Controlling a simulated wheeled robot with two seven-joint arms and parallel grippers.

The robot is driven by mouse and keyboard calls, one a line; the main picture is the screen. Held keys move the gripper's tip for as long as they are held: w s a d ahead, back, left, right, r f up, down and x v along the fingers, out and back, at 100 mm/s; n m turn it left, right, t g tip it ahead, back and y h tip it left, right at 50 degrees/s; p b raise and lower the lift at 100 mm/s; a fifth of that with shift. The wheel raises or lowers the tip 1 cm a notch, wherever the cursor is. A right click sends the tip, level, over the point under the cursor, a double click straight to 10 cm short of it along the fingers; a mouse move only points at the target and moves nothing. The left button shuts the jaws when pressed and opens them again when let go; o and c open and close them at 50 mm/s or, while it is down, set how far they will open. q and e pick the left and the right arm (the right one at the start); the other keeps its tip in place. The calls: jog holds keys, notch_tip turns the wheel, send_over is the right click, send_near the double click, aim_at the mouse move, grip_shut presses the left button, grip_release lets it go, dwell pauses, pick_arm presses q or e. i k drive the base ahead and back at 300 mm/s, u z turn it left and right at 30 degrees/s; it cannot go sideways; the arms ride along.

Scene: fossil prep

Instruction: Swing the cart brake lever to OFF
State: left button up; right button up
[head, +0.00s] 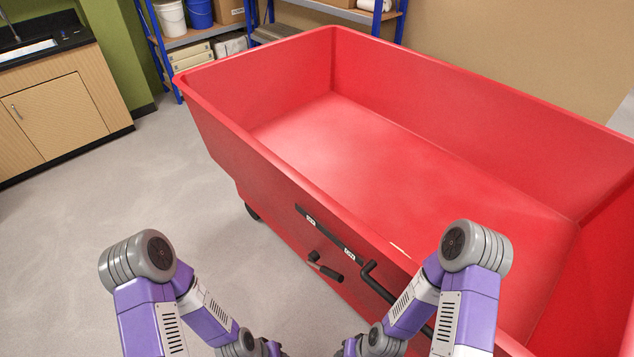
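The big red cart (270,166) fills the right half of the head view; it is open-topped and looks empty. On its near side is a black strip (330,234) with two small white labels, a left one (310,221) and a right one (349,254), whose lettering is too small to read. Just below the strip is a short black lever (326,269), its grip pointing toward the lower right. This appears to be the brake lever. Both my arms reach in from the bottom, apart from the lever. Both grippers are out of view below the frame.
A black bent handle bar (376,285) sticks out from the cart right of the lever, partly behind my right arm. A dark wheel (252,212) shows under the cart. The grey floor (170,200) to the left is clear. A wooden cabinet (60,117) and blue shelving (158,50) stand behind.

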aim_at(313, 256)
jog(key=z, duration=1.4)
jog(key=k, duration=0.9)
jog(key=u, duration=1.4)
jog(key=i, duration=1)
